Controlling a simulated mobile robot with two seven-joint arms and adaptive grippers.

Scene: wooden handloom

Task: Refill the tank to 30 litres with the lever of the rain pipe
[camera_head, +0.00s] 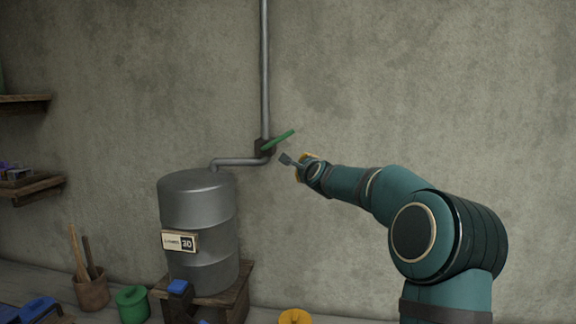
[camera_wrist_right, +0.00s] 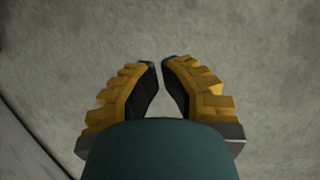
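The grey metal tank (camera_head: 188,205) stands on a wooden stand, and a small sign (camera_head: 180,241) on its front reads 30. The rain pipe (camera_head: 265,70) comes down the wall and bends left into the tank's top. Its green lever (camera_head: 279,139) slants up to the right from a dark valve block (camera_head: 263,147). My right gripper (camera_head: 287,160) is just below and right of the lever, apart from it in the picture. In the wrist view its fingertips (camera_wrist_right: 160,63) almost meet, with a thin gap and nothing between them. My left gripper is out of view.
The wooden stand (camera_head: 237,297) is under the tank. A pot with wooden sticks (camera_head: 91,292) and a green pot (camera_head: 132,304) stand to its left. Wooden shelves (camera_head: 32,190) are on the far left wall. A yellow thing (camera_head: 295,317) is at the bottom edge. The wall right of the pipe is bare.

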